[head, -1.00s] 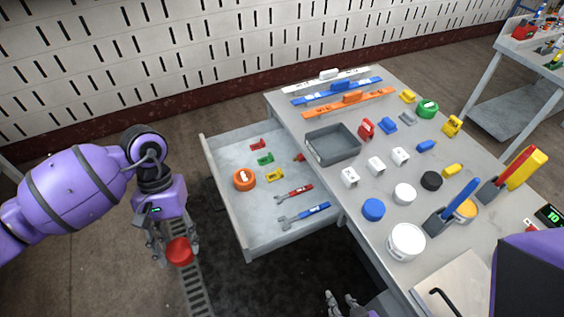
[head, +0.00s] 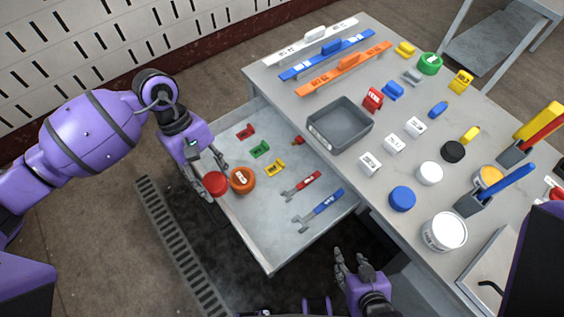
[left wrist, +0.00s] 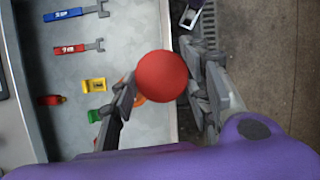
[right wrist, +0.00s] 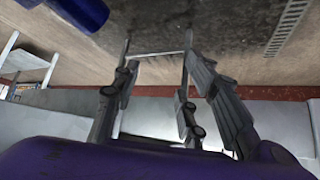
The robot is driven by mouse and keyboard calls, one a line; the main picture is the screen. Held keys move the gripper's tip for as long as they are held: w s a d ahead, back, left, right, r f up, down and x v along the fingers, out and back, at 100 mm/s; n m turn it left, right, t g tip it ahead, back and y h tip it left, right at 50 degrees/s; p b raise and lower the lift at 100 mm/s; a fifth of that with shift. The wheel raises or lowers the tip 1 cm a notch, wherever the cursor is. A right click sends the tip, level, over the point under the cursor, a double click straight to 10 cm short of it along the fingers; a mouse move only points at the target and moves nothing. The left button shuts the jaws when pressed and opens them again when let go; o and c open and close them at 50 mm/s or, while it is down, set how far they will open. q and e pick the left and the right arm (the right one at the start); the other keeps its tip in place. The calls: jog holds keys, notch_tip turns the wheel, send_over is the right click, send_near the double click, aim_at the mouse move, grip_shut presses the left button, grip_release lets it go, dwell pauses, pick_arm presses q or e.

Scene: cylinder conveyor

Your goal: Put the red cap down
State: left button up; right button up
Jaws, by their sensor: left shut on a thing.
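The red cap (head: 215,184) is round and sits between the fingers of my left gripper (head: 207,176), which is shut on it. In the head view it is at the left edge of the open drawer (head: 262,222), beside an orange cap (head: 242,181). In the left wrist view the red cap (left wrist: 162,76) fills the gap between the fingertips, over the drawer's edge, and partly covers the orange cap (left wrist: 140,99). I cannot tell its height above the drawer. My right gripper (head: 354,265) is open and empty in front of the drawer; the right wrist view shows its fingers spread apart (right wrist: 155,100).
The drawer also holds red, green and yellow small parts (head: 260,149) and two wrenches (head: 318,210). Its front middle is bare. The table (head: 385,240) carries a grey tray (head: 340,125), several coloured caps, levels and a white tub (head: 445,231).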

pick_arm(q)
jog(key=w+d+f+n+t+b, duration=0.3)
jog(key=w+n+t, duration=0.35)
jog(key=n, duration=1.05)
jog(key=shift+g+h, duration=0.25)
jog(key=shift+h, duration=0.05)
jog(key=w+a+f, duration=0.2)
jog(key=w, duration=0.1)
jog(key=w+a+f, duration=0.2)
jog(key=w+f, duration=0.1)
jog(key=w, duration=0.1)
jog(key=w+a+f, duration=0.2)
jog(key=w+f, duration=0.1)
jog(key=w, duration=0.1)
jog(key=shift+a+f, duration=0.15)
jog(key=shift+a, duration=0.05)
jog(key=shift+w+a+f+b, duration=0.15)
jog(key=shift+w+f+b, duration=0.15)
jog(key=shift+f, duration=0.1)
notch_tip(320, 180, down, 3)
jog(key=shift+a+f, duration=0.15)
jog(key=shift+f, duration=0.05)
jog(key=o, duration=1)
jog(key=shift+c, duration=0.2)
pick_arm(e)
jog(key=f, duration=0.2)
jog(key=s+d+f, duration=0.1)
jog(key=f, duration=0.1)
jog(key=shift+s, duration=0.1)
